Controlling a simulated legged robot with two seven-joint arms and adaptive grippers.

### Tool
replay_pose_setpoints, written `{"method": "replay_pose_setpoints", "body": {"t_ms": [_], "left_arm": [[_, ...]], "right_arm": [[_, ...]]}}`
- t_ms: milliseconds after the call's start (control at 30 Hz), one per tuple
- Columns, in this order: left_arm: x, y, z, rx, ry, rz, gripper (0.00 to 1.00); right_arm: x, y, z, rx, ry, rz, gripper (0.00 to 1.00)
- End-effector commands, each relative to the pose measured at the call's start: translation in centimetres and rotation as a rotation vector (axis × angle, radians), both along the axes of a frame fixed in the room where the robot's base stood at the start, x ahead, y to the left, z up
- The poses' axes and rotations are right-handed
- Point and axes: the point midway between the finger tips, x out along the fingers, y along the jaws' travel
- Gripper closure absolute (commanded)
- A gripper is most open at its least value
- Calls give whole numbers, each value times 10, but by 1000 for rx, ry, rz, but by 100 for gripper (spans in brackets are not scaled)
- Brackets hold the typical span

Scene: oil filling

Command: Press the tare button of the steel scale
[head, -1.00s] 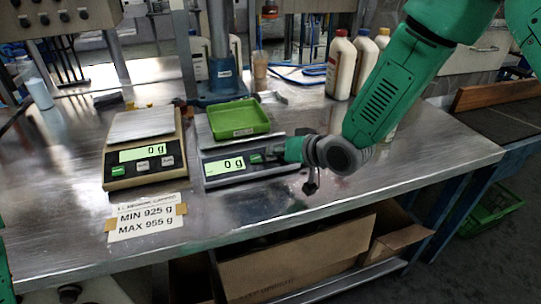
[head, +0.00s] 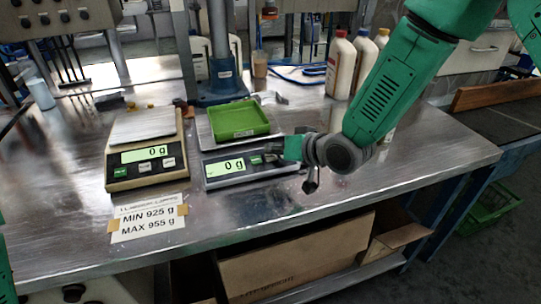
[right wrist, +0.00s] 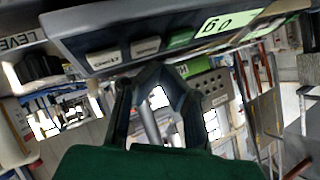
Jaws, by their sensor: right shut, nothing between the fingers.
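The steel scale (head: 225,181) stands on the bench with a green tray (head: 240,118) on its pan and a display reading 0 g. A green button (head: 256,160) shows right of the display. My right gripper (head: 272,149) is shut and empty at the right end of the scale's front panel, covering the other buttons there. In the right wrist view the scale's panel (right wrist: 165,22) lies close beyond the shut fingertips (right wrist: 155,70), with a green button and two grey buttons. I cannot tell whether the fingertips touch it. My left gripper is out of view.
A beige scale (head: 145,180) reading 0 g stands to the left. A paper label (head: 149,215) lies in front of it. White bottles (head: 341,66) stand behind my right arm. The bench front right is clear. A cardboard box (head: 295,258) sits below.

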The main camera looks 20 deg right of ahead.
Motion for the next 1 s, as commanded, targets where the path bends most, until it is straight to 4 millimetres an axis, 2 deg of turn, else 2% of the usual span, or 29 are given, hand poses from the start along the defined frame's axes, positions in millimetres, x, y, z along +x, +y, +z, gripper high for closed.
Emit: {"method": "replay_pose_setpoints", "body": {"t_ms": [167,600,1000], "left_arm": [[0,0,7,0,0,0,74],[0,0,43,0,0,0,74],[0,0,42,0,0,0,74]], "right_arm": [[-2,0,8,0,-1,0,100],[-16,0,48,0,0,0,100],[-17,-1,47,0,0,0,100]]}}
